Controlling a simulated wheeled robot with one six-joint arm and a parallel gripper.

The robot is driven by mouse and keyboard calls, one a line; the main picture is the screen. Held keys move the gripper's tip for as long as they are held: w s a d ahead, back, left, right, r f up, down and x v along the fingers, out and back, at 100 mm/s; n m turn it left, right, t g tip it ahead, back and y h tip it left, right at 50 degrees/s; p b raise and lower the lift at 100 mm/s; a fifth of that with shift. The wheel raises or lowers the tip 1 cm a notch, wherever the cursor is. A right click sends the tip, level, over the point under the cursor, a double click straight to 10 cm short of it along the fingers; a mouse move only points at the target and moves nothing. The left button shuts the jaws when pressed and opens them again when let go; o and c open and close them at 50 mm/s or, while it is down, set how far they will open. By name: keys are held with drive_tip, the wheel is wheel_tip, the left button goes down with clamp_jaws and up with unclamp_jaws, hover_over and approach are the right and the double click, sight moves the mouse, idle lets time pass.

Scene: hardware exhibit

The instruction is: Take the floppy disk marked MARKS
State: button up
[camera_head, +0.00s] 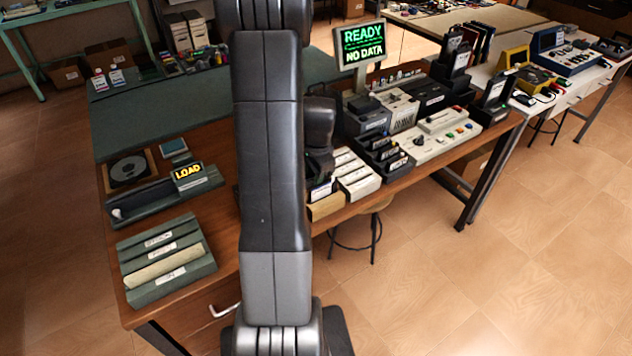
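My gripper (320,168) points down at the near edge of the wooden desk, just right of my upright arm link. Its fingers are small, dark and partly hidden, so I cannot tell whether they are open or shut. Right below it a dark item with a white label (320,192), possibly a floppy disk, stands at a tan box (327,206). I cannot tell whether the fingers touch it. Dark disk-like items stand in a black rack (382,158) to the right. No label reading MARKS is legible; my arm hides part of the desk.
White-topped cases (358,180) stand beside the tan box. A screen (360,44) reads "READY NO DATA". A grey-white control panel (436,136) lies right. On the left are a reader with a "LOAD" display (188,175) and a green slotted holder (165,262). Floor on the right is open.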

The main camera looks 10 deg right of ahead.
clamp_jaws()
